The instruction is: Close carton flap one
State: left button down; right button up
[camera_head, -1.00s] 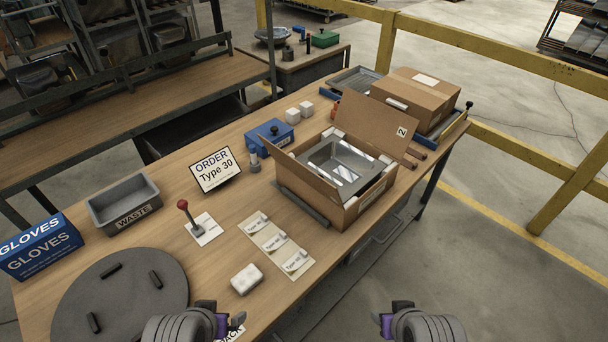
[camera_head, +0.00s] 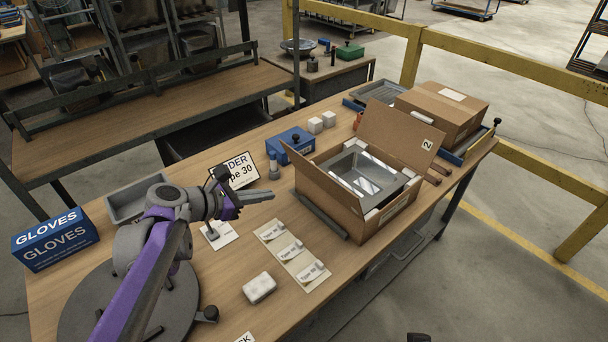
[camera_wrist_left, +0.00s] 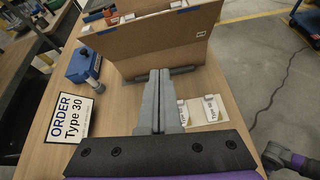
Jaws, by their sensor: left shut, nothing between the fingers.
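An open carton (camera_head: 385,221) stands on the workbench with a metal sink basin (camera_head: 364,172) inside. Its far flap (camera_head: 398,131), marked 2, is raised. A narrower left flap (camera_head: 298,160) also stands up; I cannot read a number on it. In the left wrist view a brown carton panel (camera_wrist_left: 150,49) stands ahead of the fingers. My left gripper (camera_head: 272,196) is shut and empty, left of the carton and apart from it; it also shows in the left wrist view (camera_wrist_left: 160,74). Only a dark tip of my right gripper (camera_head: 418,338) shows at the bottom edge.
A dark bar (camera_head: 322,216) lies along the carton's left side. The order sign (camera_head: 236,170), blue box (camera_head: 290,145) and label cards (camera_head: 292,254) are near my left gripper. A closed carton (camera_head: 442,112) stands behind. A white block (camera_head: 259,288) lies in front.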

pick_arm(q)
jog(key=w+n, duration=0.2)
send_near(315, 169)
jog(key=x, duration=0.2)
jog(key=f+x, duration=0.1)
jog(key=x, duration=0.2)
jog(key=shift+f+p, duration=0.1)
jog(key=shift+p, duration=0.3)
jog(key=shift+w+d, duration=0.2)
jog(key=shift+w, duration=0.15)
jog(key=shift+r, duration=0.25)
